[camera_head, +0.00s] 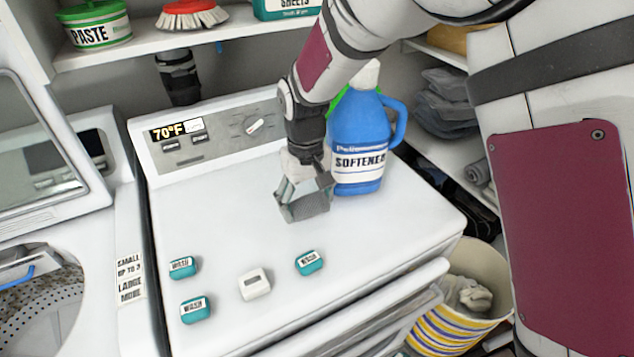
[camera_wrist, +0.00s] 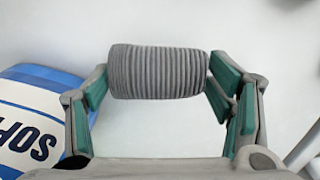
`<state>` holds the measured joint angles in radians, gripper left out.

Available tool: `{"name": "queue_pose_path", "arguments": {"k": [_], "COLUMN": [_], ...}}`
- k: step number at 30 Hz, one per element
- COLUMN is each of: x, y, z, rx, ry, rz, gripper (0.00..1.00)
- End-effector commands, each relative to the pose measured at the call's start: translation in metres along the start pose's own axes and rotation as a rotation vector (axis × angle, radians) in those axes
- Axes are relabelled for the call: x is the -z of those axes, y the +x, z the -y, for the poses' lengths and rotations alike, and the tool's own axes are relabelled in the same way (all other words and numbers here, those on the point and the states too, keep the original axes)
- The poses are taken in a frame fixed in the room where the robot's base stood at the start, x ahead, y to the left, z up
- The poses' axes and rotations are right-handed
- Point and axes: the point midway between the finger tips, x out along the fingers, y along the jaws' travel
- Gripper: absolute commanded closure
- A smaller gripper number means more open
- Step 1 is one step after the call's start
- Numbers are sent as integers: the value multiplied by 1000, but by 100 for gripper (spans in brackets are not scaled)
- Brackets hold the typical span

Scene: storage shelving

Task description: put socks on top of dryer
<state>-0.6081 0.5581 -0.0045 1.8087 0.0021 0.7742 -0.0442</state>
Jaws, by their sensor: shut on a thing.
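My gripper (camera_head: 304,196) is shut on a grey ribbed roll of socks (camera_wrist: 158,72), with one finger at each end of the roll in the wrist view. In the head view the grey socks (camera_head: 305,209) show between the fingertips, over the white top of the dryer (camera_head: 225,225). They are low over the surface, close to the blue softener bottle. I cannot tell whether they touch the dryer top.
A blue softener bottle (camera_head: 358,140) stands just right of my gripper. Teal wash boxes (camera_head: 195,309) and a white box (camera_head: 254,284) lie near the dryer's front. A striped basket (camera_head: 440,325) stands at the right. The dryer's left middle is clear.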

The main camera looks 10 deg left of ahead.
Motion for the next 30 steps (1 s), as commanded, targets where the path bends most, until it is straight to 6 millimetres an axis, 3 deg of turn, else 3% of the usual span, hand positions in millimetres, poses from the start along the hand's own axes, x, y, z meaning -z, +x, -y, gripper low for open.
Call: {"name": "queue_pose_path", "arguments": {"k": [7, 15, 27, 28, 30], "x": [12, 11, 12, 12, 12], "y": [5, 35, 41, 40, 40], "z": [-11, -11, -11, -11, -11], "rx": [1, 0, 0, 0, 0], "ry": [1, 2, 1, 1, 1], "rz": [1, 2, 1, 0, 0], "gripper": [53, 53, 53, 19, 6]}}
